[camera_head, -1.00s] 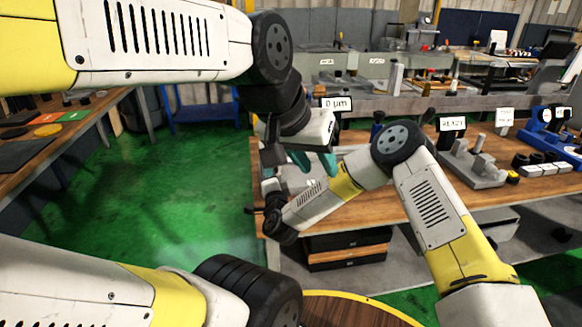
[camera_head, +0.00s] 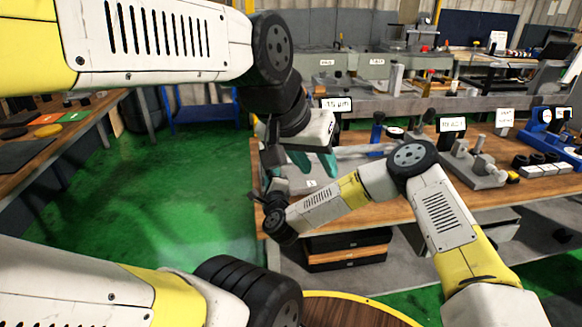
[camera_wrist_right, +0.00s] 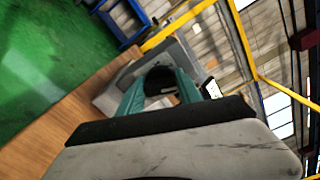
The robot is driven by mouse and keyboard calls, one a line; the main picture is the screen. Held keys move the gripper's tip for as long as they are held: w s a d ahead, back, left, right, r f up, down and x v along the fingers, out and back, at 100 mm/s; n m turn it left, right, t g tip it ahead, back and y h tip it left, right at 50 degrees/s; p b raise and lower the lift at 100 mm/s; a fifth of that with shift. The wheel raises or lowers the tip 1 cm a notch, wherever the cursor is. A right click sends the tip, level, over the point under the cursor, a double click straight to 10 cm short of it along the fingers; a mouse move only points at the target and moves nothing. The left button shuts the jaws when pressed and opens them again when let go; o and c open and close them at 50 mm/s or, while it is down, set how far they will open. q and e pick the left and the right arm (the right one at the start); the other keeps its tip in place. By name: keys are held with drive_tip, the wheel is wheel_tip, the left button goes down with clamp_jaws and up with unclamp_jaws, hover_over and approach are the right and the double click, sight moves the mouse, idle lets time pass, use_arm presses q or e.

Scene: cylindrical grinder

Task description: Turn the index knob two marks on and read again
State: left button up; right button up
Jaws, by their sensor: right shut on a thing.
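The readout sign (camera_head: 336,104) in the head view seems to show 15 µm, the first character unclear. My left gripper (camera_head: 316,170) hangs over the left end of the bench, its teal fingers apart with nothing visible between them. In the right wrist view, my right gripper (camera_wrist_right: 160,84) has its teal fingers around a dark round part, likely the index knob (camera_wrist_right: 159,78), on a grey machine body (camera_wrist_right: 120,92). In the head view my arms largely hide the right gripper and the knob. Marks on the knob cannot be made out.
The wooden bench (camera_head: 385,205) carries a second sign (camera_head: 452,124), its text blurred, and a grey fixture (camera_head: 474,165) to the right. Blue-based instruments (camera_head: 540,128) stand at the far right. Green floor (camera_head: 160,190) is free on the left.

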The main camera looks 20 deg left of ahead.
drive_tip(key=shift+f, duration=0.1)
idle(0.4)
drive_tip(key=o, duration=1.3)
drive_tip(key=shift+o, duration=0.2)
drive_tip(key=v, duration=0.8)
drive_tip(key=shift+w, duration=0.1)
